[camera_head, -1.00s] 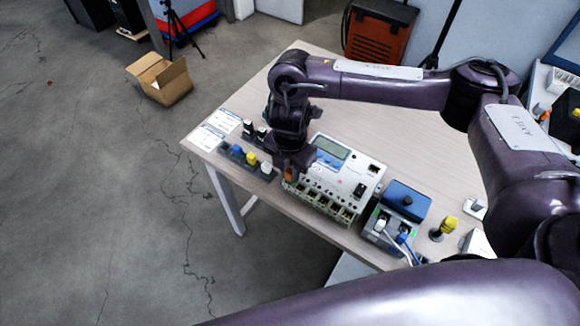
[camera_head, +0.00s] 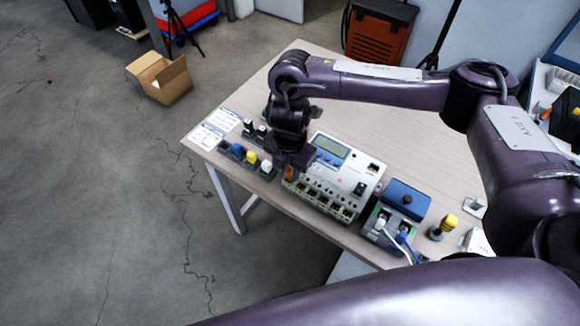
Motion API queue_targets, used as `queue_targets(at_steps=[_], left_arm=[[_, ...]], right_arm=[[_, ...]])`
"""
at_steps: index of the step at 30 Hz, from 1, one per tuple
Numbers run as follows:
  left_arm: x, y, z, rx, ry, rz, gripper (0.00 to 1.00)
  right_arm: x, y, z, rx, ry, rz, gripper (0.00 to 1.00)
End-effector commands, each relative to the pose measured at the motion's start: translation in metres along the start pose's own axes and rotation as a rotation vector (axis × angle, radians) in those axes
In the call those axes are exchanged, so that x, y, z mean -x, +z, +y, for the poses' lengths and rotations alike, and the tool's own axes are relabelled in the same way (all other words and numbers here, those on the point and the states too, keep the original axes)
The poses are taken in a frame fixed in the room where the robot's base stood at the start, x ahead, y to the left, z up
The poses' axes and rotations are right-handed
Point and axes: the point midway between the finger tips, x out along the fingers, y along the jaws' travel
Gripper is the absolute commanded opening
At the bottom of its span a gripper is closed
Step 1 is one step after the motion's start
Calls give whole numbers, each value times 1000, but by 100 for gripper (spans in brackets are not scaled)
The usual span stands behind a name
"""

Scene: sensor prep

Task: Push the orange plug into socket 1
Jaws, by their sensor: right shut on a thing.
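The orange plug (camera_head: 290,173) shows as a small orange patch just under my right gripper (camera_head: 291,164), at the left end of a row of sockets. My right gripper is shut on the plug. The white device (camera_head: 345,176) has a small display and several sockets along its front edge. The plug is at the leftmost socket position. The gripper hides its top, and I cannot tell how deep it sits. Socket numbers are too small to read. My left gripper is not in view.
A rack with blue, yellow and white plugs (camera_head: 251,158) stands left of the device, with black-and-white plugs behind it. A blue-topped box (camera_head: 404,203) with cables and a yellow-topped item (camera_head: 447,223) stand to the right. The tabletop (camera_head: 420,135) behind is clear.

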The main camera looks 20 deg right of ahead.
Motion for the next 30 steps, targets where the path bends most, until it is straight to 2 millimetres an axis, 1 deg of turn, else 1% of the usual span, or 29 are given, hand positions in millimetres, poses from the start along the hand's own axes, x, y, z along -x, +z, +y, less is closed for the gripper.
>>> queue_targets(at_steps=[30], left_arm=[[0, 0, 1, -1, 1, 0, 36]], right_arm=[[-6, -1, -1, 1, -3, 2, 0]])
